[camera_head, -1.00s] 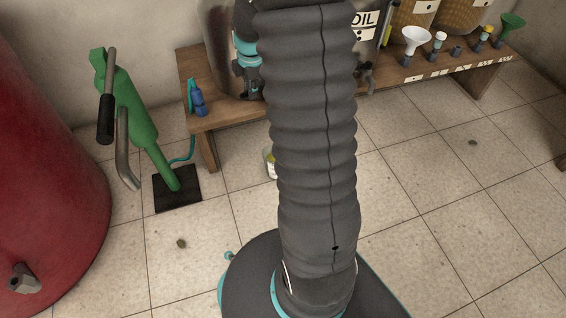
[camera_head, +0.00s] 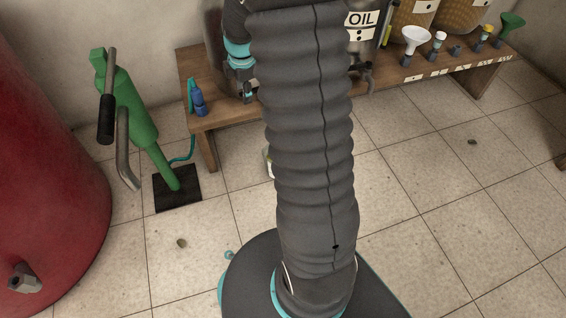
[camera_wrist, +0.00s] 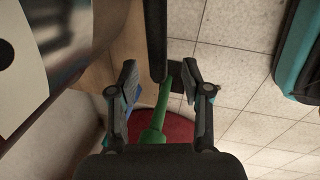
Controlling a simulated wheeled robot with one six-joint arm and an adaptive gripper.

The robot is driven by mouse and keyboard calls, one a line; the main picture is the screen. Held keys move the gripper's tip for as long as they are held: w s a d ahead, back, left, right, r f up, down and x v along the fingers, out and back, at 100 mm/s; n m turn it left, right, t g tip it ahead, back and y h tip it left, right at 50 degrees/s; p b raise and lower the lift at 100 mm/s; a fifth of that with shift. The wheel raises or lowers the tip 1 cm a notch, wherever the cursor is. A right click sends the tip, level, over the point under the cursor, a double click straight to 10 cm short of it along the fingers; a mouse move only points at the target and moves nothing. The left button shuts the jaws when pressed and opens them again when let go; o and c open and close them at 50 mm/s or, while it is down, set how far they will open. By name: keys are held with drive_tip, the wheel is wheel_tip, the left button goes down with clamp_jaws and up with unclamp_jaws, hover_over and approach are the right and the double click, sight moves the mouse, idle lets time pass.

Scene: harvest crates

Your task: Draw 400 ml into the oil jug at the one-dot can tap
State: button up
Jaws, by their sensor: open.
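My gripper (camera_head: 247,93) is at the bench's left part, beside a shiny metal can (camera_head: 215,50). In the wrist view my gripper (camera_wrist: 160,84) is open, its fingers on either side of a dark bar (camera_wrist: 156,40), with gaps on both sides. I cannot tell whether the bar is a tap lever. A pale label with a black dot (camera_wrist: 6,54) is on the metal can in that view. A label reading OIL (camera_head: 362,20) shows right of my arm; its dot count is unclear. A small pale container (camera_head: 268,163), perhaps the jug, is mostly hidden behind my arm.
The wooden bench (camera_head: 225,114) runs along the wall, with a white funnel (camera_head: 415,38) and a green funnel (camera_head: 512,22) to the right. A blue bottle (camera_head: 199,103), a green pump (camera_head: 132,112) and a red tank (camera_head: 45,140) stand left.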

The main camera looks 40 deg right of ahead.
drive_tip(key=shift+w+a, duration=0.15)
drive_tip(key=shift+a, duration=1.1)
drive_tip(key=shift+w+a, duration=0.15)
drive_tip(key=shift+a, duration=1.05)
